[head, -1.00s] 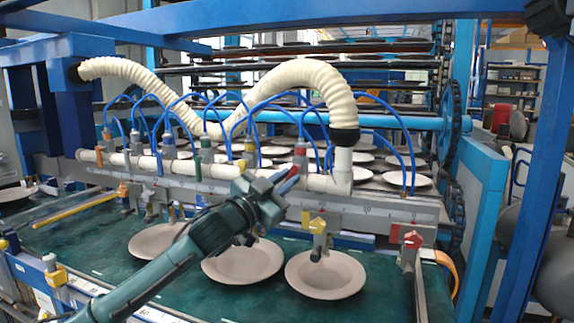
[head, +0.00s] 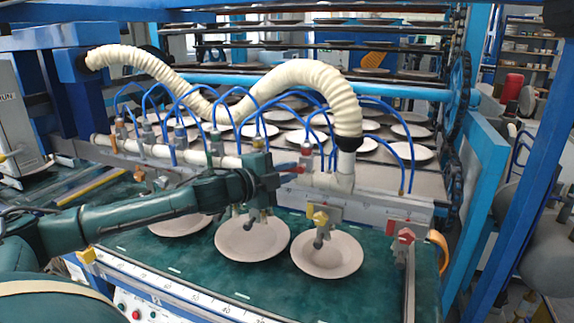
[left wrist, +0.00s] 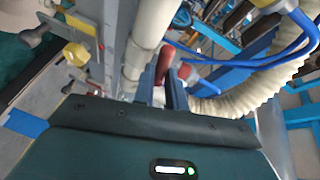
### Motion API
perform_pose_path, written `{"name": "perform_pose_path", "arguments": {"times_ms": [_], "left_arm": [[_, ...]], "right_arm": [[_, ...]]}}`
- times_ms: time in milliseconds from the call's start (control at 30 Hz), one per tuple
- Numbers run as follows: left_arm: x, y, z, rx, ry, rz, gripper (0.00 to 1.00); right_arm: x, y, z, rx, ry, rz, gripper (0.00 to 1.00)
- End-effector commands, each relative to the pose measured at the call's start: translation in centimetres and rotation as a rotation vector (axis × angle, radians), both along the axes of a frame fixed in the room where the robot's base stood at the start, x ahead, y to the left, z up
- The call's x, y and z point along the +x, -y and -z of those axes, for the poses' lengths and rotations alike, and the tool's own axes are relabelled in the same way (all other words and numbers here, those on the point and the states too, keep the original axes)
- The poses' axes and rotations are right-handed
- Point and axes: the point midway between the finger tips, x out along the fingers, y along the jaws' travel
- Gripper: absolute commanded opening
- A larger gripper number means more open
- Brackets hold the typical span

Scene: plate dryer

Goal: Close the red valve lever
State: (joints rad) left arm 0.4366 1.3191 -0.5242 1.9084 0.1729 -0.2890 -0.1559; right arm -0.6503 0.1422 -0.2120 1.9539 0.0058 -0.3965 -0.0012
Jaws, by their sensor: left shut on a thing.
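The red valve lever (left wrist: 165,62) is a dark red handle beside a white pipe. In the left wrist view it lies between the blue fingers of my left gripper (left wrist: 163,82), which is shut on it. In the head view my left gripper (head: 288,170) reaches in from the left to the white pipe, with a bit of red (head: 299,168) at its fingertips. The valve body is mostly hidden by the gripper and hoses. My right gripper is not in view.
A ribbed cream hose (head: 300,75) and thin blue tubes arch close above the gripper. Below are plates (head: 252,239) on a green belt (head: 190,255), a yellow-handled valve (head: 320,217) and another red-handled valve (head: 405,236). A blue post (head: 530,190) stands at right.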

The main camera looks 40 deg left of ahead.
Motion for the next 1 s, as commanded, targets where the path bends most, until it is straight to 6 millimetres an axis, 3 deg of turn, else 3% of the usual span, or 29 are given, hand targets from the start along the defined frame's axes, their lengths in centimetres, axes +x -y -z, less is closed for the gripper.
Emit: {"name": "perform_pose_path", "arguments": {"times_ms": [400, 933, 967, 1000], "left_arm": [[0.03, 0.06, -0.52, 0.170, -0.040, 0.000, 0.00], [0.02, 0.08, -0.48, 0.192, -0.046, 0.000, 0.00], [0.02, 0.08, -0.48, 0.192, -0.046, 0.000, 0.15], [0.02, 0.08, -0.48, 0.192, -0.046, 0.000, 0.18]], "right_arm": [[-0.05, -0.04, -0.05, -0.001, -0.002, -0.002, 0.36], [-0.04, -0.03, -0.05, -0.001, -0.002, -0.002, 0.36], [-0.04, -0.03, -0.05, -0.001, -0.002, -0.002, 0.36], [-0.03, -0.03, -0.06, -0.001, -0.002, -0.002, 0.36]]}}
